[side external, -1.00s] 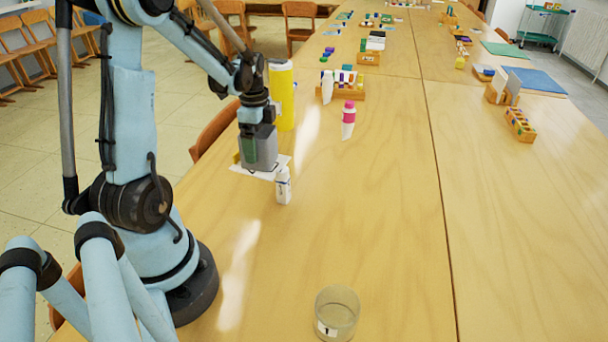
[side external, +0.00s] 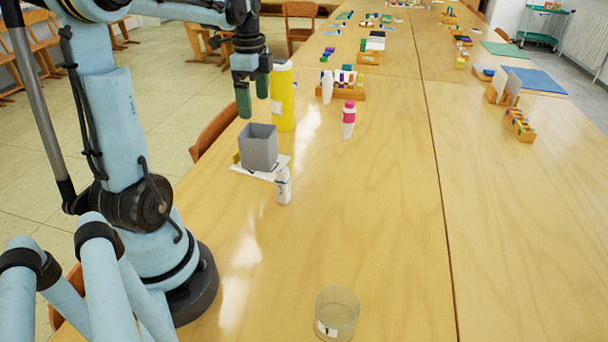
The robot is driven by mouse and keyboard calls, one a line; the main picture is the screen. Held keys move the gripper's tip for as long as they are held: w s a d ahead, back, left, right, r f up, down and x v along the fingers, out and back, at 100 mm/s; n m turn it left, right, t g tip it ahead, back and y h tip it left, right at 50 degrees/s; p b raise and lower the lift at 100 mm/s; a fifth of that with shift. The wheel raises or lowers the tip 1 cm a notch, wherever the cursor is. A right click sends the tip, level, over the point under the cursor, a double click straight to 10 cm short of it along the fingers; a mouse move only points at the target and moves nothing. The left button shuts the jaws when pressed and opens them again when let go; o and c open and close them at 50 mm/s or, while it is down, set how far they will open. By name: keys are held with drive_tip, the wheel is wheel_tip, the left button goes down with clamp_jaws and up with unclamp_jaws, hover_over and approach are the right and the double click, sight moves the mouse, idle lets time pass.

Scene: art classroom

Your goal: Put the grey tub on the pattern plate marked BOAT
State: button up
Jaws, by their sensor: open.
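The grey tub (side external: 258,147) stands upright on a white plate (side external: 277,172) with dark marks, near the left edge of the table. Most of the plate is hidden under the tub, and I cannot read its marking. My gripper (side external: 253,104) is open and empty above the tub, clear of its rim, with green finger pads pointing down.
A white bottle (side external: 283,186) stands at the plate's front right corner. A yellow cylinder (side external: 282,96) stands behind the tub. A pink-capped bottle (side external: 348,119) is farther right. A clear glass jar (side external: 337,312) stands at the front. The table's middle is bare.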

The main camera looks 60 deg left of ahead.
drive_tip(key=d+f+n+t, duration=0.2)
drive_tip(key=d+n+t, duration=0.5)
drive_tip(key=d, duration=1.8)
drive_tip(key=shift+w+d+n, duration=0.2)
drive_tip(key=shift+w+n, duration=0.1)
drive_tip(key=shift+n, duration=0.7)
